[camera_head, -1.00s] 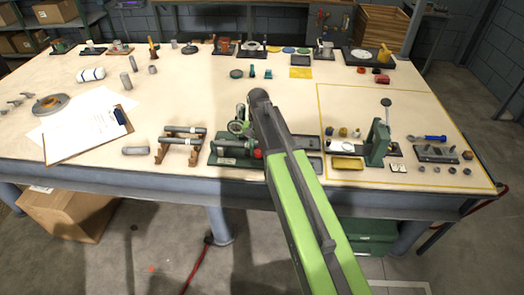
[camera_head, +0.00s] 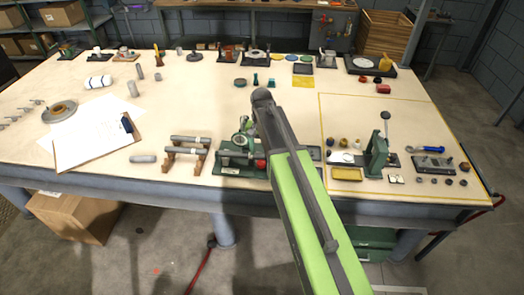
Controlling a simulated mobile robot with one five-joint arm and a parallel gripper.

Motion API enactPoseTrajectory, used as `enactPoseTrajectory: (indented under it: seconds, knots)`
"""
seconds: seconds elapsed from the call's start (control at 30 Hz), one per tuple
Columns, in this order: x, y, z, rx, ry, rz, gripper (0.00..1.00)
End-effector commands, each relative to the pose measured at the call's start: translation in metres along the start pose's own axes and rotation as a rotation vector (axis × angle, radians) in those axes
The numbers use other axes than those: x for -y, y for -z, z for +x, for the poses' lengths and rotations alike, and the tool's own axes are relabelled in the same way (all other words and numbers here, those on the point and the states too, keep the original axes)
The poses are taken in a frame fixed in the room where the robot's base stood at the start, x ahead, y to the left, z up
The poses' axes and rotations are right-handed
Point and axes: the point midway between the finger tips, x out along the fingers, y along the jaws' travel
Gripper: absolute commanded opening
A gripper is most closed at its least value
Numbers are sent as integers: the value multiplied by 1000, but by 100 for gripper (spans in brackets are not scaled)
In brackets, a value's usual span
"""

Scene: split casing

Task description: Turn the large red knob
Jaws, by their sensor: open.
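A red knob (camera_head: 260,163) sits at the right end of a green machine (camera_head: 235,170) near the front edge of the workbench. My arm partly covers the knob and the machine's right side. My green and dark grey arm (camera_head: 305,200) rises from the lower right, with its dark elbow end (camera_head: 264,97) above and behind the machine. My gripper is not visible; the arm hides whatever lies beyond the elbow. I cannot tell whether anything touches the knob.
Left of the machine are grey rollers on a wooden stand (camera_head: 186,152) and a clipboard (camera_head: 92,140). On the right, a yellow outline encloses a green press (camera_head: 377,155) and small parts. Small red pieces (camera_head: 383,88) lie further back. The bench's middle left is mostly clear.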

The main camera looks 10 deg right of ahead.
Motion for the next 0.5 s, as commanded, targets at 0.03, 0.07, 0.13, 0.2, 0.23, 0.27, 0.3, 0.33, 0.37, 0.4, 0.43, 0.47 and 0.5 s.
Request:
enactPoseTrajectory:
  seconds: [0.03,0.07,0.13,0.2,0.23,0.27,0.3,0.33,0.37,0.4,0.43,0.47,0.5]
  knots:
    - [0,0,-24,0,0,0,55]
    - [0,0,-31,0,0,0,55]
    - [0,-1,-46,-1,0,0,55]
    - [0,-1,-61,-1,0,0,55]
    - [-1,-1,-68,-1,0,0,55]
    - [-1,-1,-74,-1,0,0,55]
    - [-1,-1,-83,-1,0,0,55]
    - [-1,-2,-89,-1,0,0,55]
    - [-1,-2,-95,-1,0,0,55]
    - [-1,-2,-102,-1,0,0,55]
    - [-1,-2,-106,-1,0,1,55]
    - [-1,-2,-109,-1,0,1,55]
    - [-1,-2,-112,-1,-1,1,55]
